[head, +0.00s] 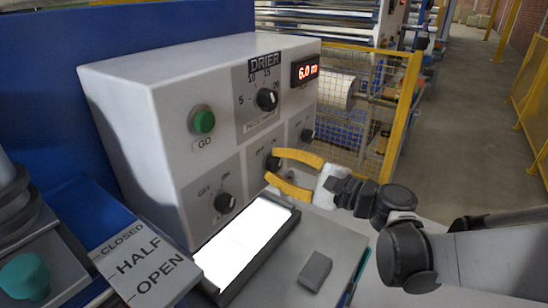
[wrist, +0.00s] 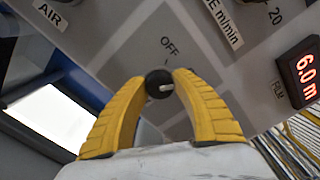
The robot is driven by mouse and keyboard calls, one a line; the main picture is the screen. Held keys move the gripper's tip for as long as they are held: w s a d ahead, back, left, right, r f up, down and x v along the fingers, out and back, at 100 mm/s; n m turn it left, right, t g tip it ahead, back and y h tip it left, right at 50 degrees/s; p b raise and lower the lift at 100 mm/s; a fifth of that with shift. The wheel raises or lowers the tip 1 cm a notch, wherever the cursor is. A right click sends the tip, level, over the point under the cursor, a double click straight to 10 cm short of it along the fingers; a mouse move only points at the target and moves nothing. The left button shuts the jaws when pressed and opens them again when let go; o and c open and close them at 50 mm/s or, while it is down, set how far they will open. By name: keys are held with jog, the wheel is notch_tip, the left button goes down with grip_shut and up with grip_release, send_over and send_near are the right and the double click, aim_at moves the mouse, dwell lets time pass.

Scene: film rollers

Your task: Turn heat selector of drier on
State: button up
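The drier panel (head: 165,160) is a pale grey box with several black knobs. A black knob (head: 273,163) in the middle of the lower row is the one at my fingers. In the wrist view this knob (wrist: 160,84) has a pale pointer line and the word OFF above it; its name label is hidden or not readable. My gripper (head: 271,165) has its two yellow fingers apart, one on each side of this knob. In the wrist view the fingertips (wrist: 161,77) lie very close to the knob's sides; I cannot tell whether they press on it.
A left knob (head: 224,203), a right knob (head: 307,135), an upper dial (head: 267,100) and a green GO button (head: 203,121) surround it. A bright screen (head: 245,245) and a grey block (head: 315,270) lie below. A yellow fence (head: 400,115) stands behind right.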

jog(key=o, duration=0.5)
jog(key=shift+c, duration=0.2)
jog(key=shift+d, duration=0.1)
jog(key=v, duration=1.2)
jog(key=s+a+f+n+g+h, duration=0.35)
jog(key=s+f+n+h, duration=0.2)
jog(key=f, duration=0.35)
jog(key=s+d+f+n+h, duration=0.2)
jog(key=s+d+n+h, duration=0.3)
jog(key=d+n+h, duration=0.3)
jog(key=shift+d+f+h, duration=0.3)
jog(key=shift+d+h, duration=0.05)
jog(key=shift+d, duration=0.25)
